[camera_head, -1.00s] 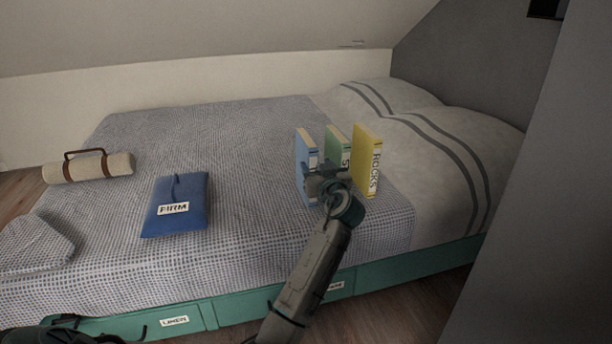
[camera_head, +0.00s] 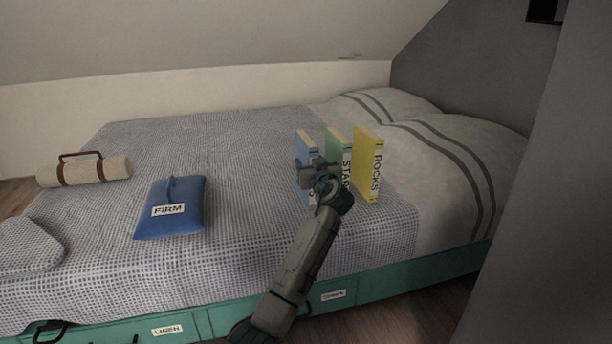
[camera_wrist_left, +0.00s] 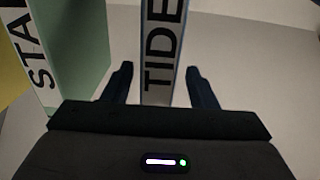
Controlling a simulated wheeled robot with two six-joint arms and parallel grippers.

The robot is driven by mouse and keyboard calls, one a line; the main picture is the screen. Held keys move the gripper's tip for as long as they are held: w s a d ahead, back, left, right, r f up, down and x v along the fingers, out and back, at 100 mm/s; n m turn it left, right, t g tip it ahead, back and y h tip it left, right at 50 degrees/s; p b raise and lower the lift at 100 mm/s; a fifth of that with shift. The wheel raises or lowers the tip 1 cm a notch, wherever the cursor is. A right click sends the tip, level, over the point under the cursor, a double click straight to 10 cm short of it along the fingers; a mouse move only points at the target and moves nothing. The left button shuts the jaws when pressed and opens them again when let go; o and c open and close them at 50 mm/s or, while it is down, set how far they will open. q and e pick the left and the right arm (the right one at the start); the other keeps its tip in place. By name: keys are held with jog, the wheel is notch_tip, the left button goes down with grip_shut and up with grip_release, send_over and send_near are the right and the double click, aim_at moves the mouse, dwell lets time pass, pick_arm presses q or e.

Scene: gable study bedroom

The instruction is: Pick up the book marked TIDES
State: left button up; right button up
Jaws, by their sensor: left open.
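The book marked TIDES stands upright on the bed; its blue cover (camera_head: 305,143) shows at the left of three books in the head view, its lower part hidden behind my left gripper (camera_head: 314,174). In the left wrist view its pale spine (camera_wrist_left: 163,40), reading "TIDE" with the rest cut off or hidden, stands upright between the two fingers. My left gripper (camera_wrist_left: 161,84) is open, one finger on each side of the spine, with visible gaps. How deep the book sits between the fingers is unclear. My right gripper is out of view.
The green STARS book (camera_head: 338,146) stands close beside TIDES, near one finger in the wrist view (camera_wrist_left: 75,45). The yellow ROCKS book (camera_head: 367,160) stands beyond it. A blue FIRM pouch (camera_head: 175,192) and a cream roll (camera_head: 100,171) lie left on the bed (camera_head: 250,220).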

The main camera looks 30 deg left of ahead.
pick_arm(q)
jog(key=b+x, duration=0.1)
jog(key=x, duration=0.2)
jog(key=shift+w+a, duration=0.15)
jog(key=shift+w, duration=0.2)
grip_shut()
jog(key=shift+r, duration=0.1)
